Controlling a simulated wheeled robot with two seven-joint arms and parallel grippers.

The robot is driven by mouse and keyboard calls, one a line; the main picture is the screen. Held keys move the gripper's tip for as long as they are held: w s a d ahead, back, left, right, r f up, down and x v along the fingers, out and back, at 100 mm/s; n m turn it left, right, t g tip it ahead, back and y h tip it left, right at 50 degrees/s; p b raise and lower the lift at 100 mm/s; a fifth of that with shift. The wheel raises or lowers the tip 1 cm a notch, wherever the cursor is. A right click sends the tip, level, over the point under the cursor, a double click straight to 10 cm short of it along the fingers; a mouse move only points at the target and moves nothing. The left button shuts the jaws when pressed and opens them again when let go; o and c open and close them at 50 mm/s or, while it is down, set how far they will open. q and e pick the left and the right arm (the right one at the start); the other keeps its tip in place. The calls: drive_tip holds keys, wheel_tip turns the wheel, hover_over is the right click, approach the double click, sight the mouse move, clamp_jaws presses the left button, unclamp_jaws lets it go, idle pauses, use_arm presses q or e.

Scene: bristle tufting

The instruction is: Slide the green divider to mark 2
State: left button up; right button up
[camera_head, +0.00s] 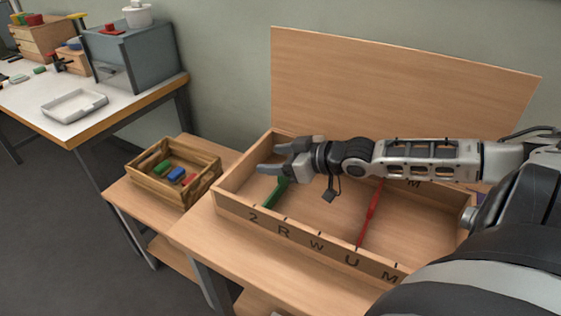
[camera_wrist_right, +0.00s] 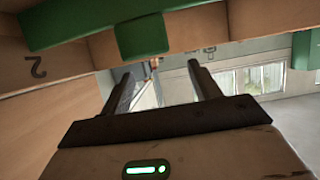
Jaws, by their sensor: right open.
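The green divider (camera_head: 273,196) stands across the left part of the open wooden drawer box (camera_head: 312,250). Its near end is by the front wall around marks 2 (camera_head: 252,217) and R (camera_head: 284,231); I cannot tell the exact tick. The far part is hidden behind my right gripper (camera_head: 268,158), which is open and empty above the box's left end, fingers pointing left. In the right wrist view, a green bar with a tab (camera_wrist_right: 143,38) and an upside-down 2 (camera_wrist_right: 36,67) show above the open fingers (camera_wrist_right: 163,72). My left gripper is not in view.
A red divider (camera_head: 370,214) crosses the box further right, near mark U. A wooden crate (camera_head: 147,186) with colored blocks stands left of the box. A wooden panel (camera_head: 400,85) rises behind the box.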

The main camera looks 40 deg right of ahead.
use_arm(q)
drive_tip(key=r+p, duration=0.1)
drive_tip(key=p, duration=0.1)
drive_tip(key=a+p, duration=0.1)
drive_tip(key=p, duration=0.1)
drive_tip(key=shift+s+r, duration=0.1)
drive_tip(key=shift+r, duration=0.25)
use_arm(e)
drive_tip(key=s+a+r, duration=0.8)
drive_tip(key=s+r, duration=0.1)
drive_tip(key=s, duration=0.1)
drive_tip(key=shift+s, duration=0.4)
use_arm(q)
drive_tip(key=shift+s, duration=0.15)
